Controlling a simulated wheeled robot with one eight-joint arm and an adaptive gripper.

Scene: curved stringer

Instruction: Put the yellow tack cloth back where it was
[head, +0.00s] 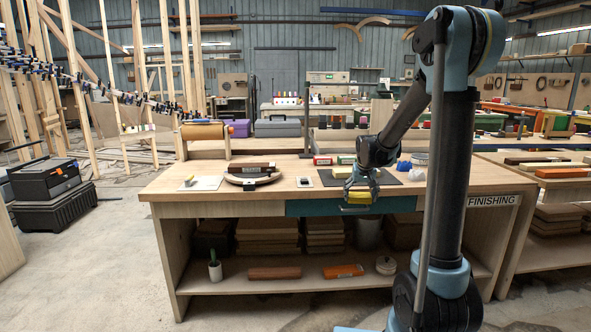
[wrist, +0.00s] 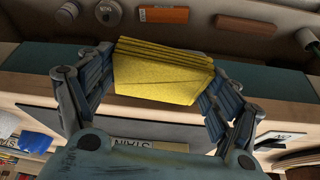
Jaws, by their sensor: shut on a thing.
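The yellow tack cloth (head: 359,198) is a folded, layered pad. My gripper (head: 361,188) is shut on it, at the front edge of the workbench (head: 160,191), above the teal drawer front (head: 310,208). In the wrist view the cloth (wrist: 160,75) sits between the two fingers of my gripper (wrist: 162,62), which press its sides. Part of a dark mat (wrist: 95,120) with a "STAIN" label (wrist: 130,144) shows behind my gripper in that view. The mat's right part (head: 404,178) shows beside my gripper in the head view.
The lower shelf holds an orange block (head: 343,271) and a reddish-brown block (head: 274,273). Bare benchtop lies between these items.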

